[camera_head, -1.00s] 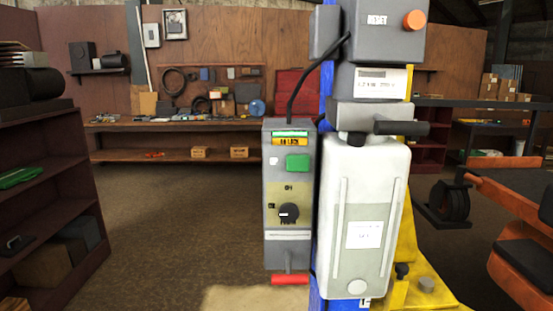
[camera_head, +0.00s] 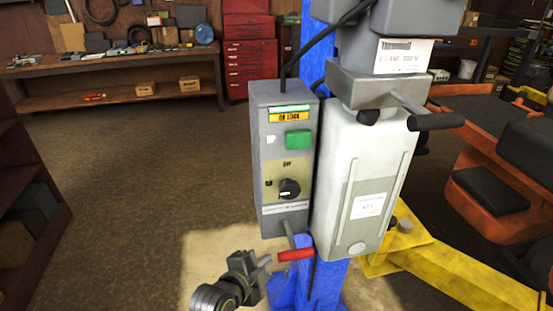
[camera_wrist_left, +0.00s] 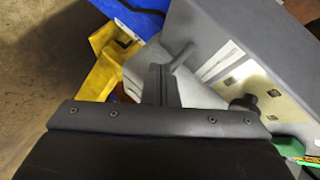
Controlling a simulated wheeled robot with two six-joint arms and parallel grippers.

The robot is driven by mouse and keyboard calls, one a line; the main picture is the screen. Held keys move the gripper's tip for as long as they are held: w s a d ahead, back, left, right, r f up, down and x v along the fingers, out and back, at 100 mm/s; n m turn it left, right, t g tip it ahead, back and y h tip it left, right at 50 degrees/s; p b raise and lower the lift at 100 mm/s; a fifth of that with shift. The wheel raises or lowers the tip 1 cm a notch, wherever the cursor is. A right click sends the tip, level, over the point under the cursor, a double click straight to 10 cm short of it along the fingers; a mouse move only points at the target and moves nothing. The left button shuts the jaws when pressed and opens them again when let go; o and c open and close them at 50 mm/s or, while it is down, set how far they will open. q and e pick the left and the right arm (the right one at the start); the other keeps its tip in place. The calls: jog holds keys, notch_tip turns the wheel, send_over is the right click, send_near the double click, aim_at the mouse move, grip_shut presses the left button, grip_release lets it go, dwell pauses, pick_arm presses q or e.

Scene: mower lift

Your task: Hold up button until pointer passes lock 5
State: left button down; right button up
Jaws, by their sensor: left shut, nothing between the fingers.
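The grey control box (camera_head: 262,165) hangs on the blue post (camera_head: 316,75). It has a green button (camera_head: 298,139) near the top, a black knob (camera_head: 289,188) below it and a red-handled lever (camera_head: 295,255) at its bottom. My left gripper (camera_head: 263,261) is shut and empty, just left of the red handle and below the box; whether it touches the handle is unclear. In the left wrist view the closed fingers (camera_wrist_left: 162,85) point toward the box's lower end, with the green button (camera_wrist_left: 288,148) at the right edge. No pointer or lock 5 mark is legible. My right gripper is out of view.
A white tank-like housing (camera_head: 360,180) is right of the box, with a black-gripped lever (camera_head: 436,121) above it. A yellow lift arm (camera_head: 450,268) spreads at the lower right, near an orange mower (camera_head: 495,215). Open floor (camera_head: 150,160) lies to the left.

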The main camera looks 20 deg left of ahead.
pick_arm(q)
notch_tip(320, 180, up, 10)
jog(key=m+t+p, duration=0.2)
jog(key=m+t+h+p, duration=0.2)
jog(key=m+t, duration=0.1)
jog(key=m, duration=0.2)
send_near(299, 139)
jog(key=s+d+f, duration=0.2)
jog(key=s, duration=0.5)
jog(key=w+b, duration=0.7)
jog(key=w, duration=0.6)
jog(key=shift+f, duration=0.25)
jog(key=shift+a, duration=0.1)
jog(key=shift+a, duration=0.1)
